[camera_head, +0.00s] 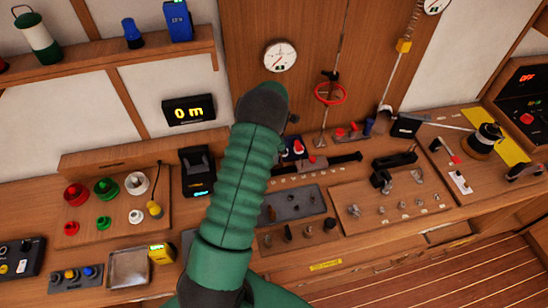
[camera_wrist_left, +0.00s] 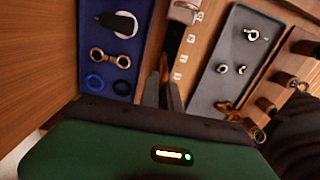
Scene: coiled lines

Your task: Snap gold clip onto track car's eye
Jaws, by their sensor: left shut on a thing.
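My left gripper (camera_wrist_left: 163,82) shows in the left wrist view, its dark fingers close together over the panel between a blue tray and a grey tray. A small brownish-gold piece (camera_wrist_left: 164,66) shows at the fingertips; it looks like the gold clip, but its shape is mostly hidden. A silver fitting (camera_wrist_left: 183,12) above the fingertips, apart from them, may be the track car; its eye is not clear. In the head view my green left arm covers the middle, and its gripper is hidden. A dark track (camera_head: 340,161) lies right of the arm. My right gripper is not in view.
The blue tray (camera_wrist_left: 139,42) holds rings and a metal shackle (camera_wrist_left: 110,58). The grey tray (camera_wrist_left: 215,85) holds small metal fittings and a gold-coloured piece (camera_wrist_left: 228,108). A red ring (camera_head: 330,93) hangs above the bench. A winch (camera_head: 483,140) stands at the right.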

